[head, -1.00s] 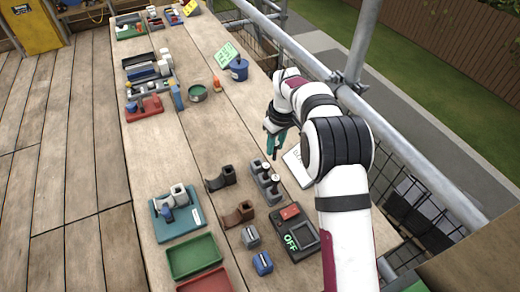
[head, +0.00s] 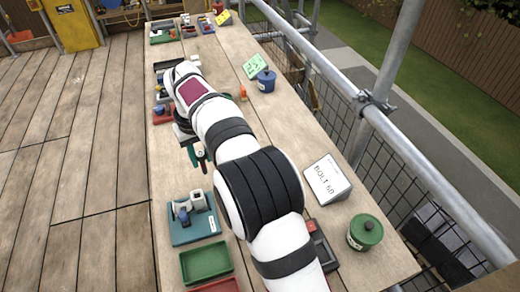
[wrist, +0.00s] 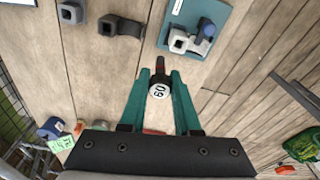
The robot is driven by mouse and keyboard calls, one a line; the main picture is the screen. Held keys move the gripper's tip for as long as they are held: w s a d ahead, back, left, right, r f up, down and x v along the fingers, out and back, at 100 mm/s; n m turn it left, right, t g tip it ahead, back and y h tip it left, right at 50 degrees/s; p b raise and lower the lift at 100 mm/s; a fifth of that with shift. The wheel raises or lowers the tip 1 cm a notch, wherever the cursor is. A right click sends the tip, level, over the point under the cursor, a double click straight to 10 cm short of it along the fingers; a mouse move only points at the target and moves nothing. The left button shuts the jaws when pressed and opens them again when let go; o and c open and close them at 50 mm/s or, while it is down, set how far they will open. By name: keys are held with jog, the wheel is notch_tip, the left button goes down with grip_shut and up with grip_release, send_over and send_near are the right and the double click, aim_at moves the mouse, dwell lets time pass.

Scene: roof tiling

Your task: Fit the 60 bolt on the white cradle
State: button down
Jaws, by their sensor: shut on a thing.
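My gripper (wrist: 160,100) has teal fingers shut on a bolt (wrist: 159,91) with a white head marked 60. A dark shank shows beyond the head in the wrist view. In the head view, my gripper (head: 198,155) is over the left part of the bench, beyond the teal board; the bolt is not clear there. The white cradle (head: 197,201) stands on the teal board (head: 205,230), beside a blue piece (head: 181,210). The wrist view shows the cradle's square open end (wrist: 178,41) past the fingertips, apart from the bolt.
A green tray (head: 207,262) and a red tray lie nearer than the teal board. A sign reading BOLT 60 (head: 328,178) and a lidded green pot (head: 365,231) stand at the right. Dark cradles (wrist: 124,24) show in the wrist view. My arm covers the bench's middle.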

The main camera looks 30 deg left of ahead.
jog(key=shift+s+a+f, duration=0.4)
jog(key=shift+s+f, duration=0.1)
jog(key=shift+f, duration=1.15)
jog(key=shift+s+a+f, duration=0.4)
jog(key=shift+s+f, duration=0.1)
jog(key=shift+f, duration=1.1)
jog(key=shift+s+a+f, duration=0.4)
jog(key=shift+s+f, duration=0.1)
jog(key=shift+f, duration=1.15)
jog(key=shift+f, duration=0.5)
jog(key=c, duration=0.5)
grip_release()
jog(key=shift+c, duration=0.2)
notch_tip(320, 180, up, 7)
